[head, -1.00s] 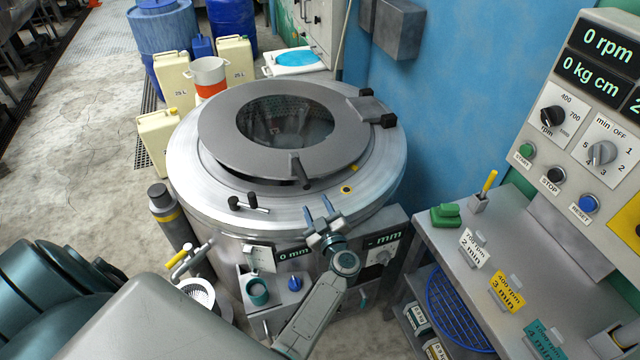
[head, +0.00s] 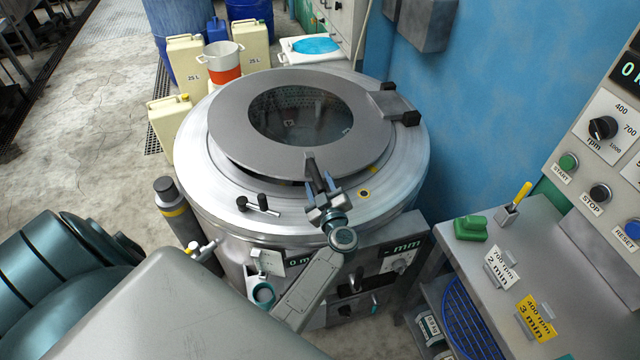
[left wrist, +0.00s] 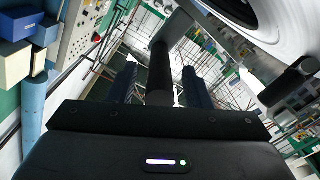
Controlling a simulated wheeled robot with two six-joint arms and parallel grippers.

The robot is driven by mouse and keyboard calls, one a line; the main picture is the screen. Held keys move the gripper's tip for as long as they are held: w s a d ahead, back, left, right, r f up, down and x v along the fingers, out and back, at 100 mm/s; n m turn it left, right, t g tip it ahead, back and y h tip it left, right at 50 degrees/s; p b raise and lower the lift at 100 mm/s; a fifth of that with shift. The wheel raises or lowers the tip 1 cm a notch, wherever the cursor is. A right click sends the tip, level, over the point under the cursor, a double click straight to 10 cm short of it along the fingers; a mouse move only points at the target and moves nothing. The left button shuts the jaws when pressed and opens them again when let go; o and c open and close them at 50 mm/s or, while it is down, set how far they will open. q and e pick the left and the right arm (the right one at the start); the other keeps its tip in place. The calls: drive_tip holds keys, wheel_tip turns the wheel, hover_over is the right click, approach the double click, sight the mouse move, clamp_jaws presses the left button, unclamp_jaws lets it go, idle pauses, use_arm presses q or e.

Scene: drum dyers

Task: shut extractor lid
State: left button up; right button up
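The extractor lid (head: 235,150) is a grey ring with a round window, on top of the round steel extractor (head: 415,165). A dark gap shows under its front edge, so it looks slightly raised there. Its hinge (head: 395,105) is at the right back. A dark handle (head: 310,162) sticks out at the lid's front. My left gripper (head: 319,182) is at this handle. In the left wrist view the handle (left wrist: 160,72) stands between the two spread fingers (left wrist: 158,84), with space on both sides. My right gripper is not in view.
A black latch with knobs (head: 257,204) sits on the extractor's front rim. The control bench (head: 470,262) is to the right. Canisters (head: 186,60) and a bucket (head: 224,62) stand behind.

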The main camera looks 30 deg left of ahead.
use_arm(q)
drive_tip(key=c, duration=0.7)
clamp_jaws()
drive_tip(key=shift+n, duration=0.7)
drive_tip(key=f+b, duration=0.1)
drive_tip(key=f, duration=0.1)
drive_tip(key=f+b, duration=0.3)
drive_tip(key=shift+s+a+f, duration=0.3)
drive_tip(key=shift+s+f, duration=0.05)
drive_tip(key=shift+s, duration=0.1)
drive_tip(key=shift+f, duration=0.2)
drive_tip(key=o, duration=0.6)
unclamp_jaws()
drive_tip(key=shift+c, duration=0.2)
drive_tip(key=shift+o, duration=0.7)
